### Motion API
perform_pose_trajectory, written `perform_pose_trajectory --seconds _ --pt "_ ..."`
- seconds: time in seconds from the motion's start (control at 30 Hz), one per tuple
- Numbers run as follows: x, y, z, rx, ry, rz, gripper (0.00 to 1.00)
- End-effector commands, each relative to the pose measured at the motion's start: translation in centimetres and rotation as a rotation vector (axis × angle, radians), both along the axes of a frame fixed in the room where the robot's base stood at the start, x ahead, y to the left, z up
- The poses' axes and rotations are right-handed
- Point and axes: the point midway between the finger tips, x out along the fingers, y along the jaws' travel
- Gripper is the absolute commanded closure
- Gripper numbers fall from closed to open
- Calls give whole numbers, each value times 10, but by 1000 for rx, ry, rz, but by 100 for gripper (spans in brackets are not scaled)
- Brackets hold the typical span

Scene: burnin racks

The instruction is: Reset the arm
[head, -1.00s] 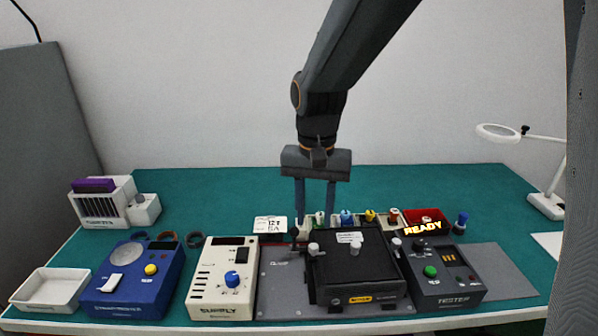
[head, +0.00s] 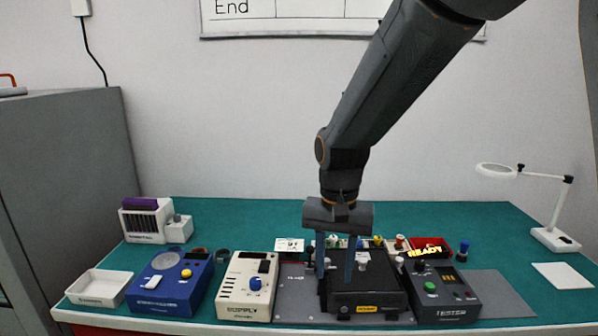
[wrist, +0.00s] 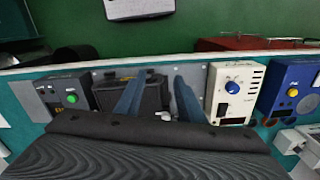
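My gripper (head: 335,268) hangs from my arm, pointing down, in front of the upper left part of the black box fixture (head: 368,300). Its two blue-grey fingers are apart with nothing seen between them. The wrist view shows my gripper (wrist: 155,92) with its fingers spread over the bench, one in front of the black box (wrist: 150,98) and the other near the supply box (wrist: 232,90). I cannot tell whether the fingertips touch anything.
On the green bench stand a white tray (head: 100,288), a blue unit (head: 168,291), the cream supply box (head: 246,293) and a tester (head: 444,296) reading READY. A ring lamp (head: 497,171) stands at right.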

Motion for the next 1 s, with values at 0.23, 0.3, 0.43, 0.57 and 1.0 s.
perform_pose_trajectory --seconds 0.23,0.3,0.43,0.57,1.0 --pt "-10 -18 -13 4 -17 42 65" --pt "-15 -26 -19 5 -24 62 65" --pt "-27 -47 -32 6 -43 99 65" --pt "-44 -73 -48 5 -67 146 65" --pt "-87 -122 -79 -15 -125 256 69"
